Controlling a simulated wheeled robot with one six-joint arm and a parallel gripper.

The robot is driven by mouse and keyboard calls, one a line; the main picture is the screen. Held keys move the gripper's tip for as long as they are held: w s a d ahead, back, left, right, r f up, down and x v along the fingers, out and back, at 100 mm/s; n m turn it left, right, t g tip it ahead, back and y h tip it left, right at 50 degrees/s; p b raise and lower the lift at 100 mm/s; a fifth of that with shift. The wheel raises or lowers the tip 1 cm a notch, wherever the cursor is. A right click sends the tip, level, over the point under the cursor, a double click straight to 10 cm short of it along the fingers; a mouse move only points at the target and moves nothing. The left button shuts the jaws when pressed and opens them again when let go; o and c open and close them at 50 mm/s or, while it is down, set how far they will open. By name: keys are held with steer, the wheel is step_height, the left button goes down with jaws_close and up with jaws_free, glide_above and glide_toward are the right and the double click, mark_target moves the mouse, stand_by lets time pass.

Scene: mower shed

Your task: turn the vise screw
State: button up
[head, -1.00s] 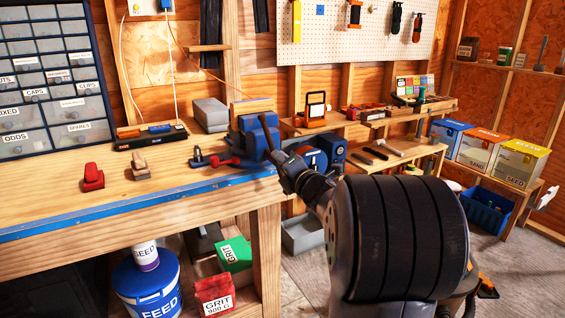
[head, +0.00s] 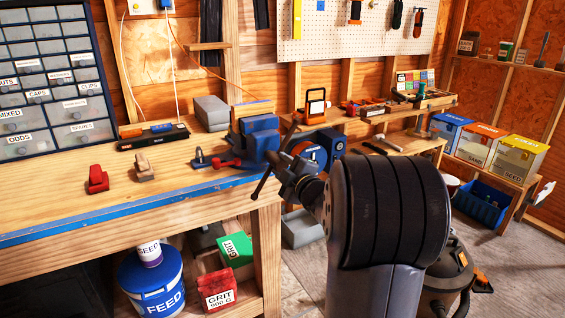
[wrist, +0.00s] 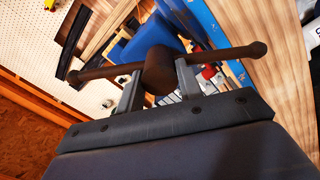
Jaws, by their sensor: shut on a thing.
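The blue vise (head: 258,136) is mounted at the right end of the workbench. It also shows in the wrist view, behind the screw (wrist: 145,42). The dark brown vise screw head (wrist: 160,70) faces my wrist camera, with its handle bar (wrist: 232,54) running across the picture, a knob on each end. In the head view the bar (head: 261,185) slants down to the left. My gripper (wrist: 158,82) is shut on the screw head, one finger on each side, below the bar. In the head view my gripper (head: 287,184) is partly hidden by my arm.
The workbench (head: 120,205) has a blue front edge. A red block (head: 97,181), a tan block (head: 144,169) and small tools lie left of the vise. A lower shelf with boxes stands to the right. Free floor shows at the lower right.

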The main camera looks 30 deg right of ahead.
steer(key=shift+s+f+m+p, duration=0.1)
steer(key=shift+m+p, duration=0.7)
steer(key=shift+m, duration=1.05)
steer(key=shift+f+m+p, duration=0.1)
steer(key=shift+m+p, duration=0.7)
steer(key=shift+m, duration=1.05)
steer(key=shift+f, duration=0.1)
steer(key=o, duration=1)
steer(key=shift+r, duration=0.25)
steer(key=s, duration=1)
steer(key=shift+s+d, duration=0.2)
steer(key=shift+s, duration=0.2)
